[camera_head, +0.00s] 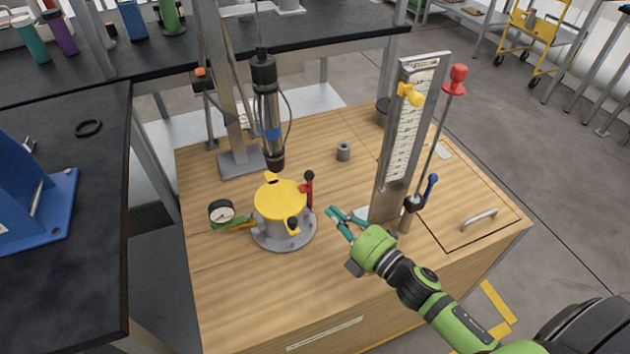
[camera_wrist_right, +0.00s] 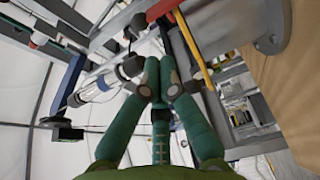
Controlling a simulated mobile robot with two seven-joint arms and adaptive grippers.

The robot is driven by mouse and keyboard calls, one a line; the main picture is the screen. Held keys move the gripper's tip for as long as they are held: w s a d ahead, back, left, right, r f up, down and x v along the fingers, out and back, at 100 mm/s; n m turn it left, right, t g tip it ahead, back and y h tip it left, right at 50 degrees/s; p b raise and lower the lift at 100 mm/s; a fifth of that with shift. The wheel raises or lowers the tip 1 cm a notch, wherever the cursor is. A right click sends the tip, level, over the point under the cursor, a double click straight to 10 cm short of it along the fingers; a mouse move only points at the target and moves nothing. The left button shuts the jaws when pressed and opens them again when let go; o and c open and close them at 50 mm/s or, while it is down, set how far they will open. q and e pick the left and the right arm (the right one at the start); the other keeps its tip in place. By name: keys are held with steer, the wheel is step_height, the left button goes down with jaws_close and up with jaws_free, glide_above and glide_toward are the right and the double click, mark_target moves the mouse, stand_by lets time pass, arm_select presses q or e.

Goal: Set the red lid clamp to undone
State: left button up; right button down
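The red lid clamp (camera_head: 308,191) stands upright at the right side of the yellow-lidded pot (camera_head: 281,204), its black knob on top. My right gripper (camera_head: 334,215) is just right of the pot, low over the wooden table, pointing left towards it. Its teal fingers are apart with a narrow gap, empty, and not touching the clamp. In the right wrist view the fingertips (camera_wrist_right: 160,68) are close together with nothing between them. A red part (camera_wrist_right: 163,9) at the top there looks like the clamp. My left gripper is not in view.
A hanging cylinder (camera_head: 269,110) is above the lid. A tall scale column (camera_head: 408,140) and a red-knobbed lever (camera_head: 455,80) stand right. A grey cylinder (camera_head: 343,151) sits behind.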

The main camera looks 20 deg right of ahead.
mark_target(305, 190)
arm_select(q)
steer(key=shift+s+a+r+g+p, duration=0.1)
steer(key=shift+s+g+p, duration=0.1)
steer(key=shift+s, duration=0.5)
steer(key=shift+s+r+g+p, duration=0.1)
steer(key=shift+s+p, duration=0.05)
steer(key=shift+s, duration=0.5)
arm_select(e)
steer(key=shift+x, duration=5)
arm_select(q)
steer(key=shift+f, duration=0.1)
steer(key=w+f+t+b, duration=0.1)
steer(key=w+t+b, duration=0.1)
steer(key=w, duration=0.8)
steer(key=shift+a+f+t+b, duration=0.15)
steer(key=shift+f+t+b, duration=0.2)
steer(key=shift+b, duration=0.55)
arm_select(e)
steer(key=shift+d+f+m+t, duration=0.1)
steer(key=shift+d+m+t, duration=0.45)
steer(key=shift+d+m, duration=0.95)
steer(key=shift+d+f+m+t, duration=0.1)
steer(key=shift+d+m+t, duration=0.45)
steer(key=shift+d+m, duration=0.9)
steer(key=shift+a+m, duration=0.35)
